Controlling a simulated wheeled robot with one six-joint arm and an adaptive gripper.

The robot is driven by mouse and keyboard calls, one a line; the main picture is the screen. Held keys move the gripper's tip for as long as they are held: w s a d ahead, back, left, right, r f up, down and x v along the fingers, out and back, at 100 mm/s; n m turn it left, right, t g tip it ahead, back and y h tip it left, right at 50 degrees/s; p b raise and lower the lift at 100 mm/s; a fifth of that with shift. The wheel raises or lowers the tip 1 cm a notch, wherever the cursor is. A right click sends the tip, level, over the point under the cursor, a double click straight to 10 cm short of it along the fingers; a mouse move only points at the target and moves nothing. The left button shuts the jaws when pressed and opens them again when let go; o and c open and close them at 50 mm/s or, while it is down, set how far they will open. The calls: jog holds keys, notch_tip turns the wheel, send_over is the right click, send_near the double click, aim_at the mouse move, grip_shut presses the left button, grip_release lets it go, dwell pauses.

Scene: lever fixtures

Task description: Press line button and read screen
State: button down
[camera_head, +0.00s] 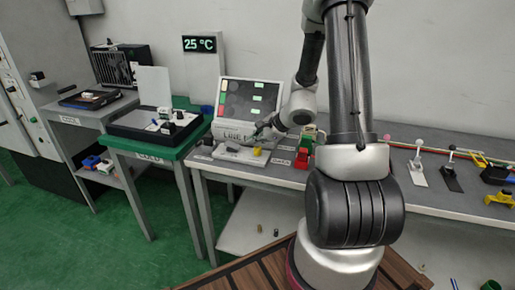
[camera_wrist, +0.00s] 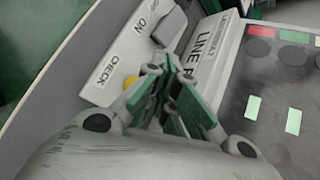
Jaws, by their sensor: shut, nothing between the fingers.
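A console with a dark screen (camera_head: 250,98) stands on the grey bench. The screen shows several green blocks, with red and yellow marks at its left. The screen also fills the right of the wrist view (camera_wrist: 270,100). Below it is a white front with a label reading "LINE" (camera_wrist: 208,48), its end hidden by my gripper. My gripper (camera_wrist: 174,68) is shut and empty, its tips at or just over the console's front beside the label. I cannot tell whether they touch. In the head view my gripper (camera_head: 262,129) is small beside the console. No line button is clearly visible.
A white fixture marked "ON" and "CHECK" (camera_wrist: 115,65) lies in front of the console, with a yellow part (camera_head: 256,151). A red-and-green fixture (camera_head: 304,150) stands to the right. A "25 °C" display (camera_head: 199,44) is behind left. More levers (camera_head: 418,165) are at right.

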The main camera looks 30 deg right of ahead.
aim_at(256, 148)
jog(key=shift+f, duration=0.55)
dwell(0.4)
jog(key=shift+r, duration=1.05)
jog(key=shift+r, duration=2.5)
